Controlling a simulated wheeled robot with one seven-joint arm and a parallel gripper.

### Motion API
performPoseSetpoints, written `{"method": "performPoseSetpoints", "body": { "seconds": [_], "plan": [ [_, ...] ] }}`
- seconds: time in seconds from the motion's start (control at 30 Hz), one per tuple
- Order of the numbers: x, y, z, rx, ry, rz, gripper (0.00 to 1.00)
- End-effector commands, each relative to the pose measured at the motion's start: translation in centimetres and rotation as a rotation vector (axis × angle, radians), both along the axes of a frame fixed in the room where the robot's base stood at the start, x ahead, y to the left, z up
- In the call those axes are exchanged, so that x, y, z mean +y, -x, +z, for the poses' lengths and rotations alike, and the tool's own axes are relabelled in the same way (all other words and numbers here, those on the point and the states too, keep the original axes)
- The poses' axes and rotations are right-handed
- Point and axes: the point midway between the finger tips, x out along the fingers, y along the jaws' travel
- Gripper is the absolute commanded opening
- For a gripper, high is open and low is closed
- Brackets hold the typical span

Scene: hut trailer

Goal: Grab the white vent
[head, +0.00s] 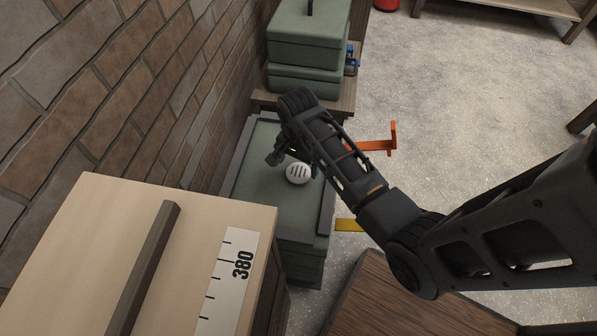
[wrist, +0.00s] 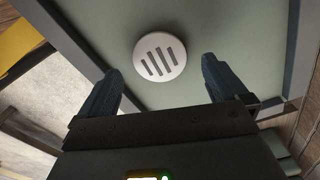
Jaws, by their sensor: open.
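The white vent (head: 298,173) is a small round white disc with several dark slots. It lies on the lid of a dark green case (head: 262,180) beside the brick wall. In the wrist view the vent (wrist: 160,57) is near the top middle, beyond and between the fingertips. My gripper (wrist: 158,80) is open and empty, with one dark finger on each side and no contact with the vent seen. In the head view my gripper (head: 292,157) is over the case, close to the vent, and partly hidden by my arm.
Another green case (head: 308,40) stands on a wooden surface behind. A wooden box (head: 90,230) with a dark handle and a "380" scale is at the front left. An orange bracket (head: 375,146) and a yellow piece (head: 347,225) are right of the case. Open floor (head: 460,100) lies further right.

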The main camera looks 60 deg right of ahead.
Motion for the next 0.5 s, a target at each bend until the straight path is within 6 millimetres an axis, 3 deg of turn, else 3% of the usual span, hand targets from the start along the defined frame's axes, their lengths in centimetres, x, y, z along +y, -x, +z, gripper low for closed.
{"method": "performPoseSetpoints", "body": {
  "seconds": [0.23,0.5],
  "plan": [
    [-0.2,0.1,-3.3,0.001,-0.001,0.000,1.00],
    [-0.2,0.1,-3.8,-0.001,0.000,0.001,1.00]
  ]
}}
